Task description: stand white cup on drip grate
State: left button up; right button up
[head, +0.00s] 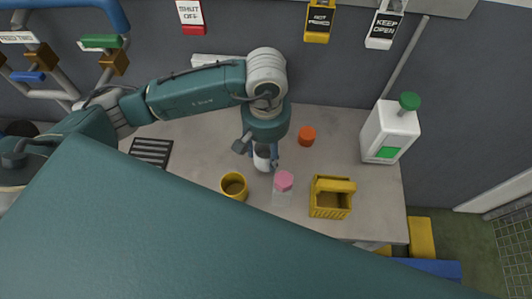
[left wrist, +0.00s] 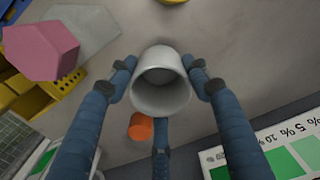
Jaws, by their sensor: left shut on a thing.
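The white cup (head: 262,162) is under my left gripper (head: 264,155) near the middle of the table. In the left wrist view the cup (left wrist: 160,82) sits between the blue fingers of the left gripper (left wrist: 162,72), which are shut on it, and its open mouth faces the camera. I cannot tell whether the cup touches the table. The dark slatted drip grate (head: 151,152) lies on the table to the left, apart from the cup, with nothing on it. My right gripper is not in view.
A yellow cup (head: 233,187), a pink-topped clear container (head: 283,184), a yellow crate (head: 331,197) and an orange object (head: 307,135) surround the gripper. A white jug (head: 391,132) with a green cap stands at right. The table (head: 195,150) between cup and grate is clear.

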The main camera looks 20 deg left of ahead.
aim_at(266, 157)
pick_arm(q)
jog(key=shift+f, duration=1.55)
jog(key=o, duration=1.1)
